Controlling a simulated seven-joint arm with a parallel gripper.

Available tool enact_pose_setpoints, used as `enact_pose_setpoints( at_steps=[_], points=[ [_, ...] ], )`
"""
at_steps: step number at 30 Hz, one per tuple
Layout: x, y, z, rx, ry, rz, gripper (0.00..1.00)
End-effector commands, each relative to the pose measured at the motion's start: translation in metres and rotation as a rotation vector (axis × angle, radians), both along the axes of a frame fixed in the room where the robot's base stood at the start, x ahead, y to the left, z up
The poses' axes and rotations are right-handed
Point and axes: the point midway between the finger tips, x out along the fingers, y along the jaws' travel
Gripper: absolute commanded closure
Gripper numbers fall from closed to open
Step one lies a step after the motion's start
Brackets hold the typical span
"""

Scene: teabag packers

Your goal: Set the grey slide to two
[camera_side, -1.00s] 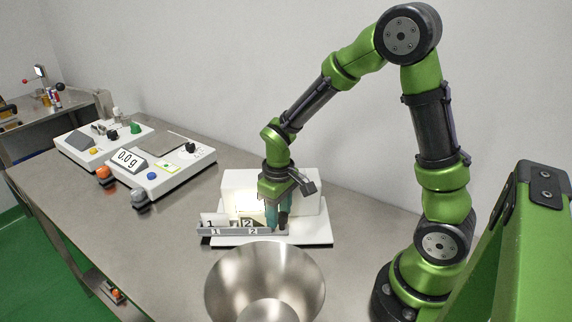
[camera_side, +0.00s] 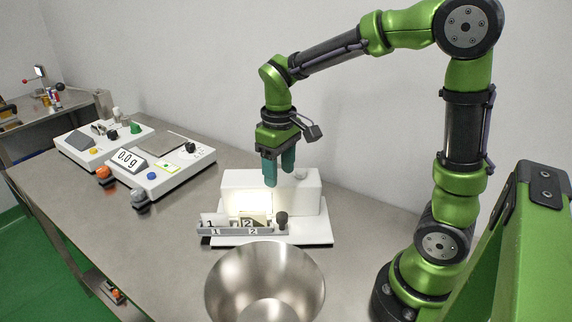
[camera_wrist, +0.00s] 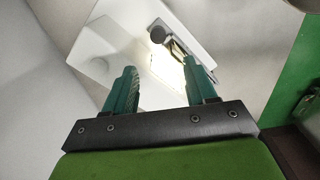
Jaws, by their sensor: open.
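The grey slide (camera_side: 232,231) is a low grey bar on the front of a white device (camera_side: 310,195), with labels 1 and 2 on it. A dark round knob (camera_side: 282,219) stands at its right end, right of the 2 label; the knob also shows in the wrist view (camera_wrist: 158,34). A lit window glows behind the slide. My gripper (camera_side: 279,178) is open and empty, above the device and clear of the knob. Its two teal fingers show apart in the wrist view (camera_wrist: 160,82).
A shiny metal bowl (camera_side: 265,280) stands right in front of the device. A white scale (camera_side: 165,170) reading 0.0 g and another white instrument (camera_side: 95,145) stand to the left. The wall is close behind the device.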

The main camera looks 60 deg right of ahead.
Motion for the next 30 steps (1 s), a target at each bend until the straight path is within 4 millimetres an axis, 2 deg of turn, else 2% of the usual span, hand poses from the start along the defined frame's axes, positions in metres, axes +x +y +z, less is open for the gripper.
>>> enact_pose_setpoints(
  at_steps=[3,9,22,24,26,30],
  points=[
    [0.001,0.000,0.023,0.000,-0.004,0.000,0.44],
    [0.000,0.000,0.043,0.000,-0.002,0.001,0.44],
    [0.001,0.000,0.046,-0.001,-0.004,-0.010,0.44],
    [0.003,0.001,0.041,0.002,-0.019,-0.036,0.44],
    [-0.002,0.004,0.036,0.017,-0.044,-0.072,0.44],
    [-0.024,0.017,0.042,0.077,-0.171,-0.166,0.44]
  ],
)
